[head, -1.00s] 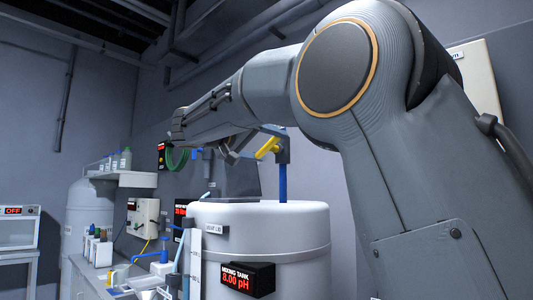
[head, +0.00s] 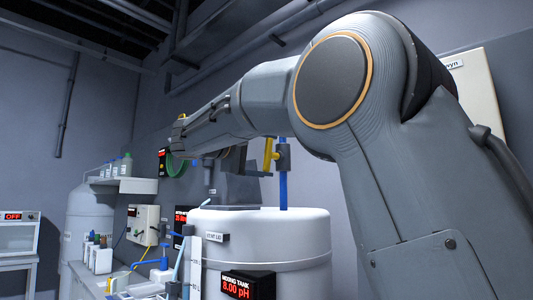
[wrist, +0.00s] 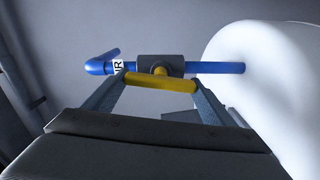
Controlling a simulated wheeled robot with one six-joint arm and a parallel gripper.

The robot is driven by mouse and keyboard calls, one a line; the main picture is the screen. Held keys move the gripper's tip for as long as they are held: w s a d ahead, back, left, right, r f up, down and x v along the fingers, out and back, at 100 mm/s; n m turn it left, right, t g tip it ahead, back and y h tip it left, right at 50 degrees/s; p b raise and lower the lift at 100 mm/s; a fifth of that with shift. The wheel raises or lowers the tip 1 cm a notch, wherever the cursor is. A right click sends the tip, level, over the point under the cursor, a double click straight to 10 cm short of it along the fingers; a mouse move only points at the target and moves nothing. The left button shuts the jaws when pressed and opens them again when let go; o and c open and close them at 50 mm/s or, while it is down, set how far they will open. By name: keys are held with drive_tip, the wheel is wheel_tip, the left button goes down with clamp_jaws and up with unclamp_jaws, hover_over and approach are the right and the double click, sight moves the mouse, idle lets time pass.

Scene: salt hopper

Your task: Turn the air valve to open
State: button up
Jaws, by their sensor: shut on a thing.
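The air valve has a grey body (head: 283,157) on an upright blue pipe (head: 284,190) and a yellow handle (head: 268,153). In the head view the handle stands nearly upright, alongside the pipe. In the wrist view the handle (wrist: 160,83) lies across, parallel to the blue pipe (wrist: 218,67), which carries a white label partly reading "IR". My gripper (wrist: 158,86) is shut on the handle, with one finger at each of its ends. In the head view my arm hides most of the gripper.
A white mixing tank (head: 275,235) stands below the valve, with a display (head: 250,285) reading 8.00 pH. Its white rounded side (wrist: 285,80) is close on the right in the wrist view. A bench with bottles (head: 100,255) is at left.

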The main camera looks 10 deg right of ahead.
drive_tip(key=shift+n, duration=0.6)
drive_tip(key=o, duration=1)
drive_tip(key=shift+o, duration=0.2)
drive_tip(key=b+v, duration=0.2)
drive_tip(key=v, duration=0.6)
